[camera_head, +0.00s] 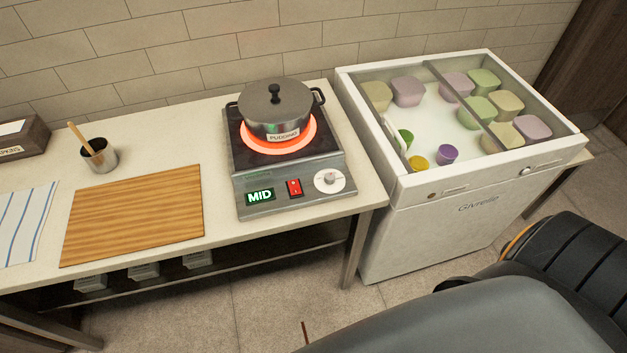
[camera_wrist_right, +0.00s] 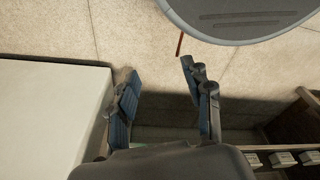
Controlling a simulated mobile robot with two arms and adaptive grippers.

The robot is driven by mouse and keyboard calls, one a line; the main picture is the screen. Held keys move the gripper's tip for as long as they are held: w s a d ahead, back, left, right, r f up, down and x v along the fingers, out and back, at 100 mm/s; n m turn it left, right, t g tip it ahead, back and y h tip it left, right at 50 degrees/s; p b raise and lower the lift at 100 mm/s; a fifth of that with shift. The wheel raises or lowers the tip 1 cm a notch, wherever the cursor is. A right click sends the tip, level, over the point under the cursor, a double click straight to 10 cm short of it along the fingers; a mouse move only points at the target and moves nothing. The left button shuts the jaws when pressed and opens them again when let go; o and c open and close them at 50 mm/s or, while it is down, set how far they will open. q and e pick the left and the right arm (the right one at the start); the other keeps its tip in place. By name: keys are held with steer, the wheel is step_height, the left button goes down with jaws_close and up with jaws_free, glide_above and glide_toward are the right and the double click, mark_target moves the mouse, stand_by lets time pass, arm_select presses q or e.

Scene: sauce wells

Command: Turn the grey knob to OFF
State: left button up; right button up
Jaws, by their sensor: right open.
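The grey knob (camera_head: 329,177) sits on a white round dial at the right of the hot plate's (camera_head: 256,211) front panel. The display (camera_head: 259,196) beside it reads MID in green. A red switch (camera_head: 294,188) lies between display and knob. The burner ring (camera_head: 281,146) glows orange-red under a dark lidded pot (camera_head: 274,110) labelled PUDDING. My right gripper (camera_wrist_right: 160,100) is open and empty in the wrist view, over the floor and apart from the knob. My left gripper is not in view.
A white chest freezer (camera_head: 436,212) with coloured tubs stands right of the counter. A wooden board (camera_head: 134,214), a striped cloth (camera_head: 22,222) and a metal cup (camera_head: 100,157) lie left of the hot plate.

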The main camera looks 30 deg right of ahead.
steer(key=w+r+t+b, duration=0.2)
steer(key=w+r+t, duration=0.3)
steer(key=w+r, duration=0.9)
steer(key=w+r+m+t+b, duration=0.1)
steer(key=w+r+t+b, duration=0.3)
steer(key=w+r, duration=1)
steer(key=w+r+t+b, duration=0.1)
steer(key=w+r+t, duration=0.55)
steer(key=r, duration=1.45)
steer(key=w+a+r+n+t+y, duration=0.35)
steer(key=a+r+n+y, duration=0.5)
steer(key=r, duration=0.45)
steer(key=s+a+r+n+g+y, duration=0.1)
steer(key=a+r+n+g+y, duration=0.15)
steer(key=a+n+y, duration=0.3)
steer(key=n+g+h, duration=0.3)
steer(key=g+h, duration=1.1)
steer(key=g, duration=0.4)
glide_toward(330, 176)
steer(key=shift+t, duration=0.25)
step_height(330, 176, down, 9)
steer(key=shift+r+p, duration=0.2)
steer(key=shift+p, duration=0.45)
